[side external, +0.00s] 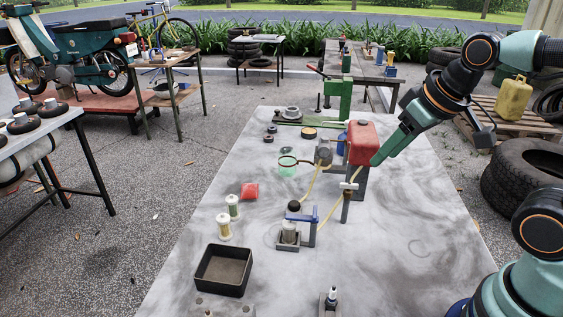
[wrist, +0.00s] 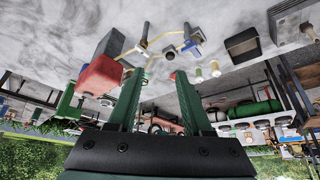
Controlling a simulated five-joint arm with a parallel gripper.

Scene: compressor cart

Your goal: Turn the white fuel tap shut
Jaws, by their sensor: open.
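The white fuel tap (side external: 348,185) is a small white crossbar on top of a dark upright post, with a yellow hose running to it. In the wrist view the white tap (wrist: 141,50) shows small, beyond the left fingertip. A red tank (side external: 362,143) stands behind it on a grey support, and it also shows at the left of the wrist view (wrist: 98,80). My gripper (side external: 376,160) is beside the tank's right side, above and right of the tap and apart from it. In the wrist view the green fingers (wrist: 158,74) are spread, with nothing held between them.
A blue-handled fitting (side external: 301,217) stands in front of the tap. A green stand (side external: 338,97) is behind the tank. The right side of the tabletop is clear.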

